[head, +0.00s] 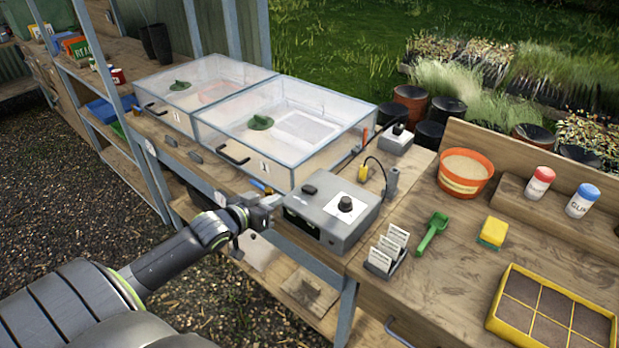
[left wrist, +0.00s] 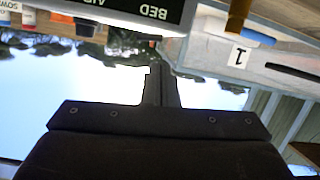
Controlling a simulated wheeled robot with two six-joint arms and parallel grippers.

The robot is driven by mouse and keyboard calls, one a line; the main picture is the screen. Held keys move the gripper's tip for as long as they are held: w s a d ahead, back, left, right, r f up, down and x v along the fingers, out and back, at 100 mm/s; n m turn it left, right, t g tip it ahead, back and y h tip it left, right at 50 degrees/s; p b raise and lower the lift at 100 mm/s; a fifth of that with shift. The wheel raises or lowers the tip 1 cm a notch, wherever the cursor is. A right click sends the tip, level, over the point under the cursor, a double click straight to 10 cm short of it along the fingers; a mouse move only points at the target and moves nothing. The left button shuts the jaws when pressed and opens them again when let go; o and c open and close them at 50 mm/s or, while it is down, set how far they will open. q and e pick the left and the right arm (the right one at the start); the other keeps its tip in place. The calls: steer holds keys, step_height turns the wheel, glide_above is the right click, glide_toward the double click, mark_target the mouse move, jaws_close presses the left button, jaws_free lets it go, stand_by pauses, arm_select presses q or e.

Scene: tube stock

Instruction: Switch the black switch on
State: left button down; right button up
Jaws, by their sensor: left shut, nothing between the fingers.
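A grey control box (head: 318,230) stands on the bench in front of the clear-lidded boxes. The black switch (head: 309,189) is a small dark piece on its top, near the back left corner; I cannot tell which way it is tipped. A black round knob (head: 345,204) on a white plate is to its right. My left gripper (head: 268,204) is shut and empty, just left of the box and apart from the switch. In the left wrist view its closed fingers (left wrist: 160,88) point at the box's dark lettered front panel (left wrist: 130,10), seen upside down.
Two clear-lidded propagator boxes (head: 262,165) stand behind the control box. A yellow plug (head: 363,173) with a black cable is close to its back right. Label cards (head: 388,247), a green scoop (head: 432,233) and an orange pot (head: 463,172) are to the right.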

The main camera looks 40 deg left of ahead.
arm_select(q)
steer(key=shift+m+h, duration=0.3)
steer(key=shift+h, duration=0.3)
steer(key=r, duration=0.1)
steer(key=d+r, duration=0.1)
steer(key=r, duration=0.1)
steer(key=d+r, duration=0.1)
steer(key=r, duration=0.1)
steer(key=shift+w+d+r, duration=0.15)
steer(key=shift+w, duration=0.1)
steer(key=shift+w, duration=0.1)
glide_above(309, 199)
steer(key=shift+s+a+f, duration=0.15)
steer(key=shift+f, duration=0.4)
steer(key=shift+s+a+f, duration=0.1)
steer(key=shift+a+f, duration=0.05)
steer(key=shift+f, duration=0.4)
steer(key=f, duration=0.3)
steer(key=shift+w+d+f, duration=0.15)
steer(key=shift+w+d, duration=0.1)
steer(key=shift+w, duration=0.05)
steer(key=shift+d+f, duration=0.1)
steer(key=shift+f, duration=0.4)
